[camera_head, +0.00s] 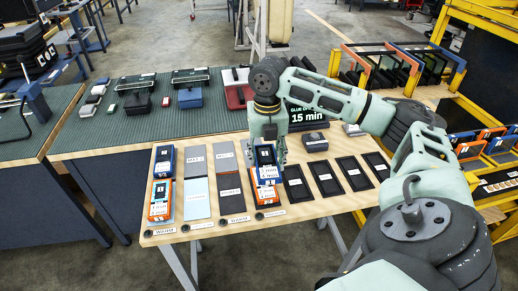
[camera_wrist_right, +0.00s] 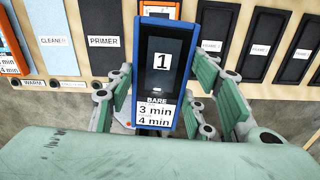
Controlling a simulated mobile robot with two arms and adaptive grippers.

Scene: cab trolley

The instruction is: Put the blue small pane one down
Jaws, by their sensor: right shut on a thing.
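The blue small pane one (camera_wrist_right: 160,70) has a blue frame, a dark face and a white "1". Its label reads "BARE, 3 min, 4 min". My right gripper (camera_head: 266,158) is shut on it, with green fingers along both its sides in the right wrist view. In the head view the blue pane (camera_head: 265,176) is at the upper part of the wooden board (camera_head: 300,208), just behind an orange-framed pane (camera_head: 267,194). Whether it touches the board cannot be told. My left gripper is not in view.
Another blue pane (camera_head: 164,160) and an orange pane (camera_head: 160,201) lie at the left in the "WARM" column. Grey and pale pads (camera_head: 197,198) lie between. Black frame slots (camera_head: 325,177) to the right look empty. A yellow rack (camera_head: 470,90) stands at right.

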